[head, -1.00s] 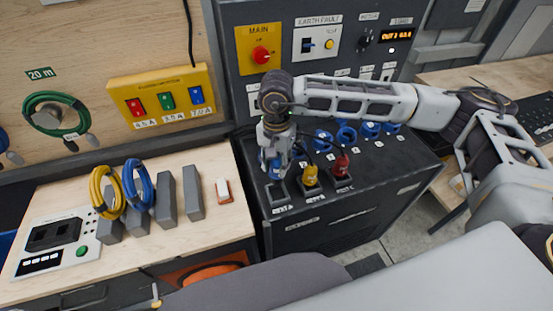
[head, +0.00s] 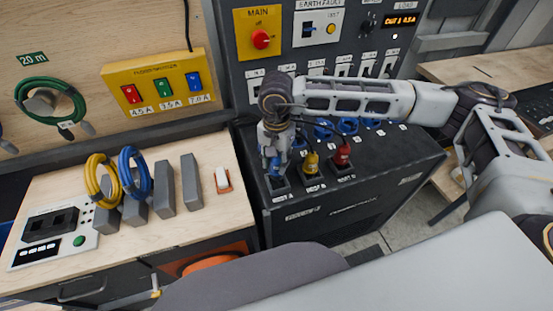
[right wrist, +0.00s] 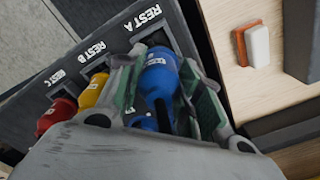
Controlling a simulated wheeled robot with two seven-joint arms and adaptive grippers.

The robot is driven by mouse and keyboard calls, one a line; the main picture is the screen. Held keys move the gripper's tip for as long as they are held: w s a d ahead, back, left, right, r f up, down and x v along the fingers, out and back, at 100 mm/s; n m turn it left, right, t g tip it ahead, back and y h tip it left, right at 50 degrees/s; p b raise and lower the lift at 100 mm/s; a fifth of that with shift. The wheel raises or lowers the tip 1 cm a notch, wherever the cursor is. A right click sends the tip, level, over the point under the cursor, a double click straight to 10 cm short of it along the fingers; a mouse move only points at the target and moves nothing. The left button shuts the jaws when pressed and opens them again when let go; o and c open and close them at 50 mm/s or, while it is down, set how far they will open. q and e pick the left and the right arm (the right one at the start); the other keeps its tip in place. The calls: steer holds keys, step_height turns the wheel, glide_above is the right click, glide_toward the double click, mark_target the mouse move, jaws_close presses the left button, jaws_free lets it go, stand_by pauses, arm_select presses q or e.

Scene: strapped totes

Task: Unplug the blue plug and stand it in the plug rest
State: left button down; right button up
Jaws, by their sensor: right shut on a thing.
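The blue plug (right wrist: 158,75) is between the fingers of my right gripper (right wrist: 165,90), which is shut on it. In the head view, the right gripper (head: 275,150) points down at the front left of the dark cabinet, with part of the blue plug (head: 276,166) showing below it. The plug's lower end is at the rest marked REST A (head: 279,185). In the right wrist view it is beside the REST A label (right wrist: 143,18). The fingers partly hide the rest, so I cannot tell how deep the plug sits. My left gripper is not in view.
A yellow plug (head: 311,163) and a red plug (head: 343,156) stand close by in rests B and C. Several blue sockets line the cabinet top behind. The wooden bench with grey blocks (head: 190,181) and a white-and-orange block (head: 222,180) is left.

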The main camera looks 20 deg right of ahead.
steer(key=shift+f+b, duration=1.7)
steer(key=shift+b, duration=0.15)
stand_by(2.7)
steer(key=o, duration=1.2)
steer(key=shift+r, duration=6)
